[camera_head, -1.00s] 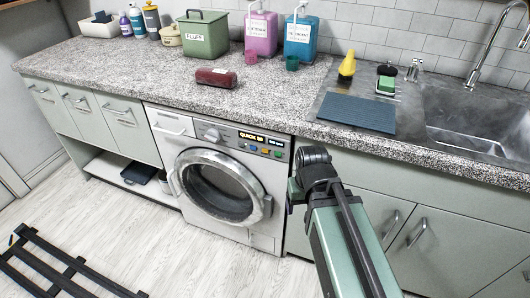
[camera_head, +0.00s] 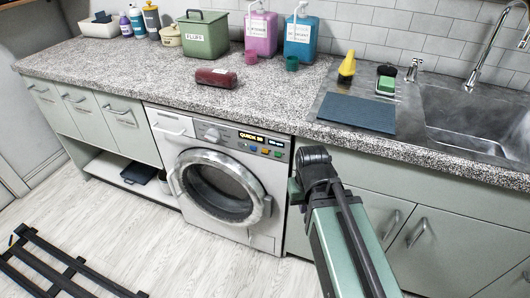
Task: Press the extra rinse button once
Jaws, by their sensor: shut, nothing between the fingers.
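The washing machine (camera_head: 217,183) stands under the counter, left of my arm. Its control panel runs along its top front, with a round dial (camera_head: 212,135) and a lit display (camera_head: 251,136) that seems to read QUICK 30. Below the display is a short row of small coloured buttons (camera_head: 265,151). Their labels are too small to read, so I cannot tell which one is extra rinse. The round door (camera_head: 222,188) looks closed. My arm rises from the bottom, right of the machine's front. My gripper's fingers do not show; the arm's own links hide that end.
The speckled counter (camera_head: 160,90) overhangs the machine. It holds a green bin (camera_head: 205,38), a dark red case (camera_head: 216,78), pink (camera_head: 260,34) and blue (camera_head: 300,40) dispensers. A sink (camera_head: 475,115) is at right. A black rack (camera_head: 60,265) lies on the floor at left.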

